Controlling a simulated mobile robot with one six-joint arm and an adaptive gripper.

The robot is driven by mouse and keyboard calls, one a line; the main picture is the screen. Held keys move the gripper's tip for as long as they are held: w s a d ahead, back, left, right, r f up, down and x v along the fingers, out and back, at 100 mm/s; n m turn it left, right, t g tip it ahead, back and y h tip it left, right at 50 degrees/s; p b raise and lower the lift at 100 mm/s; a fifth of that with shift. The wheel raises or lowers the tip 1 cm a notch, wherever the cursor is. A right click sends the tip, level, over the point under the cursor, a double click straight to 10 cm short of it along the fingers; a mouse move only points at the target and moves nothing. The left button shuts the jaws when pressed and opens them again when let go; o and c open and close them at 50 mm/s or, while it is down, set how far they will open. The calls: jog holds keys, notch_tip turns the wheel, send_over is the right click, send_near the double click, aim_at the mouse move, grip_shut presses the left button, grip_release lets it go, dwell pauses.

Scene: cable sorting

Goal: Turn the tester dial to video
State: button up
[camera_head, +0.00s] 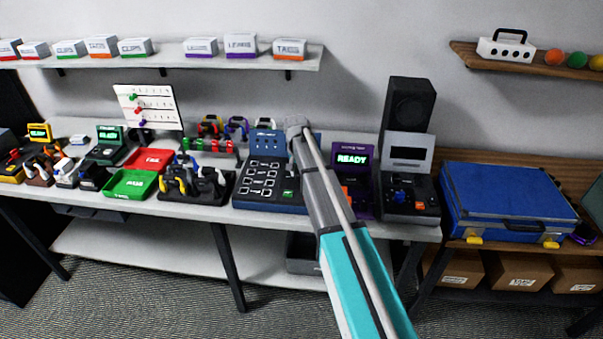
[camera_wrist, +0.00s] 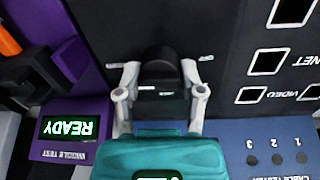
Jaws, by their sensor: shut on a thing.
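The cable tester (camera_head: 262,196) is a blue unit with a dark face of white-outlined sockets, on the bench in the head view. In the wrist view its dark panel (camera_wrist: 232,50) shows upside down, with socket labels including VIDEO and NET. The black round dial (camera_wrist: 160,62) stands on this panel. My gripper (camera_wrist: 160,77) is shut on the dial, one pale finger on each side. Small white labels lie around the dial, too small to read. Which label the dial points to cannot be told. In the head view my arm hides the dial and fingers.
A purple tester reading READY (camera_head: 351,160) stands close beside the cable tester and shows in the wrist view (camera_wrist: 70,128). A black speaker (camera_head: 409,104) and a grey device with a blue knob stand further right. Trays and a cable rack (camera_head: 190,212) lie to the left.

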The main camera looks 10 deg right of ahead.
jog(key=shift+w+m, duration=0.15)
jog(key=shift+m, duration=0.45)
jog(key=o, duration=1.1)
jog(key=shift+a, duration=0.1)
jog(key=shift+o, duration=0.2)
jog(key=shift+r, duration=0.1)
